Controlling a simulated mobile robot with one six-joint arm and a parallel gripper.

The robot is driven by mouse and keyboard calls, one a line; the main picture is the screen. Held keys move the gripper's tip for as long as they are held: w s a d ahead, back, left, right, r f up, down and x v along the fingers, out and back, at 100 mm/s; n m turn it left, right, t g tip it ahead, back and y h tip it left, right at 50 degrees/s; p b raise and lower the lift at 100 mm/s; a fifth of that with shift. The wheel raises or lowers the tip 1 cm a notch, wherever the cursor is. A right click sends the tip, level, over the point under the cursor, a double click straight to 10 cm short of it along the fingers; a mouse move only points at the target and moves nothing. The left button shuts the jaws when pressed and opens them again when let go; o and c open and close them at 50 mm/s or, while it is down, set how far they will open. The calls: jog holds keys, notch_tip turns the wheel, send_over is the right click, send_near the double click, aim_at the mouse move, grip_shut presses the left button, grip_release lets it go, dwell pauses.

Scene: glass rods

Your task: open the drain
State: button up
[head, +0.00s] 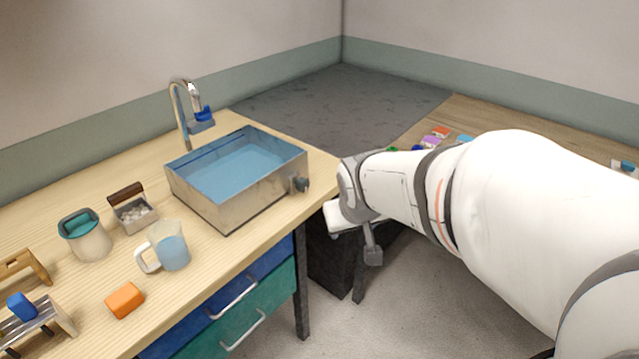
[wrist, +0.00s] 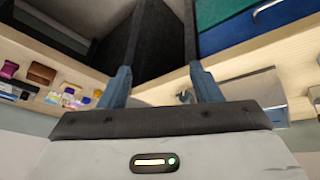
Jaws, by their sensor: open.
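The metal basin (head: 245,205) stands on the wooden counter and holds blue water (head: 238,168). A dark grey knob (head: 300,184), which looks like the drain fitting, sticks out of the basin's right side wall. Its exact setting is too small to tell. My gripper (head: 372,252) hangs to the right of the basin and below the counter top, apart from the knob. In the wrist view, my gripper (wrist: 162,78) has its two fingers wide apart with nothing between them.
A faucet (head: 183,112) rises behind the basin. A mug (head: 168,248), a teal-topped cup (head: 88,238), a small box (head: 132,212) and an orange block (head: 124,300) stand on the left counter. Drawers (head: 240,320) lie below. A second counter (head: 500,118) with small coloured items is behind my arm.

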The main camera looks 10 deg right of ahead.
jog(key=shift+s+a+r+g, duration=0.15)
jog(key=shift+s+a, duration=0.1)
jog(key=shift+s, duration=0.3)
jog(key=shift+s+a+f+g, duration=0.1)
jog(key=shift+s+a+g, duration=0.1)
jog(key=shift+s, duration=0.35)
jog(key=s+a+g+y, duration=0.1)
jog(key=s+a+g, duration=0.1)
jog(key=s, duration=0.5)
jog(key=shift+s+a+r, duration=0.25)
jog(key=shift+s+a, duration=0.15)
jog(key=shift+a, duration=0.2)
